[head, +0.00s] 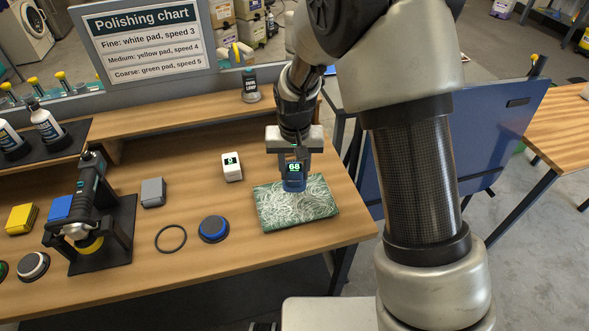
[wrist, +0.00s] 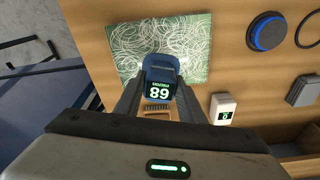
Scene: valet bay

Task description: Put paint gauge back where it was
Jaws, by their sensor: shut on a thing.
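The gauge is upright over the upper part of a green panel (head: 275,213) covered in pale swirl scratches. It looks to be at the panel's surface, but I cannot tell whether it touches. In the wrist view the gauge (wrist: 160,70) sits between the fingers with the panel (wrist: 195,40) beyond it. A thin black ring (head: 171,239) lies empty on the bench.
A white device (head: 232,167) with a small display stands left of the panel.

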